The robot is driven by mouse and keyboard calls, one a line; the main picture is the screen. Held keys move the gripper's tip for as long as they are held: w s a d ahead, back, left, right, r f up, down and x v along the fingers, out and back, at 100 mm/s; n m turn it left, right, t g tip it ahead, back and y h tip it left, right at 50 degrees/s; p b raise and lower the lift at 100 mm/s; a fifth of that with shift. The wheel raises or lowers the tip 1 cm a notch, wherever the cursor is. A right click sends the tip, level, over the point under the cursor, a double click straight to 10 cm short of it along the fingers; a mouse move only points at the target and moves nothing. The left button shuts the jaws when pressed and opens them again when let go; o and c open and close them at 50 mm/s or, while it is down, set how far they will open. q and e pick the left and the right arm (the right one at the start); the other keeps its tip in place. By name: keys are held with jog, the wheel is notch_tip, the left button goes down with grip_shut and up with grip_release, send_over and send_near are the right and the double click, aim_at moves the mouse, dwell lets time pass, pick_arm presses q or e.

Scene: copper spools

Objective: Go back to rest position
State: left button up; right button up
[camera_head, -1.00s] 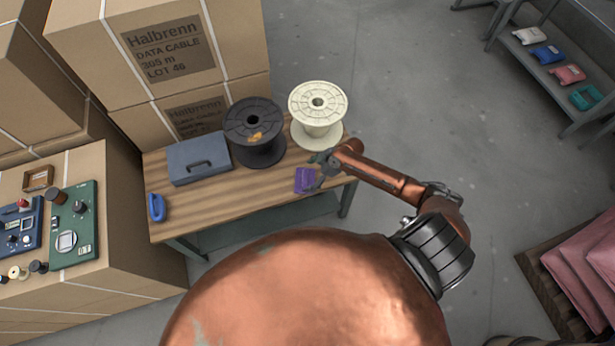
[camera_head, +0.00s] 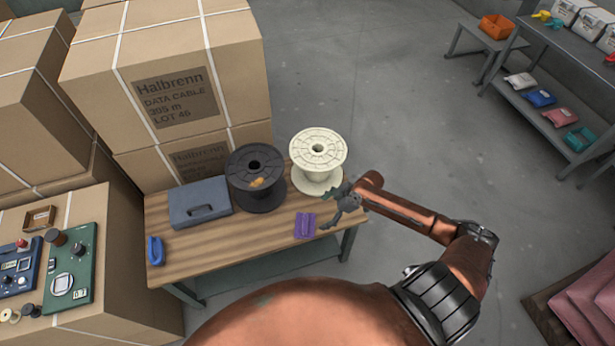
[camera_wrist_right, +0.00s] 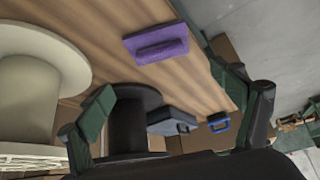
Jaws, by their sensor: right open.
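My right gripper (camera_head: 338,206) is open and empty above the right end of the wooden table (camera_head: 230,230), to the right of a purple block-like item (camera_head: 305,225). In the right wrist view its two fingers (camera_wrist_right: 170,105) stand wide apart, and the purple item (camera_wrist_right: 158,46) lies on the table beyond them. A cream spool (camera_head: 318,160) and a black spool (camera_head: 256,178) stand upright on the table behind. The black spool has a small orange thing on it. My left gripper is not in view.
A grey-blue case (camera_head: 200,202) and a blue-handled item (camera_head: 155,250) are on the table's left part. Stacked cartons (camera_head: 175,90) stand behind it. A metal shelf (camera_head: 545,95) with packs is at the upper right. The floor between is clear.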

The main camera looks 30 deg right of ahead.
jog(key=s+a+f+m, duration=0.1)
jog(key=s+a+m, duration=0.1)
jog(key=s+a, duration=0.8)
jog(key=s+d+r+m+h, duration=0.3)
jog(key=s+d+r+m, duration=0.1)
jog(key=s, duration=0.3)
jog(key=s+d+r+m+h, duration=0.3)
jog(key=s+r+m, duration=0.15)
jog(key=s, duration=0.25)
notch_tip(320, 180, down, 28)
jog(key=a+g, duration=0.1)
jog(key=g, duration=0.1)
jog(key=s+f+n+g, duration=0.1)
jog(key=s+f, duration=1.9)
jog(key=shift+s+a+y, duration=0.2)
jog(key=shift+s+y, duration=0.1)
jog(key=shift+s, duration=0.1)
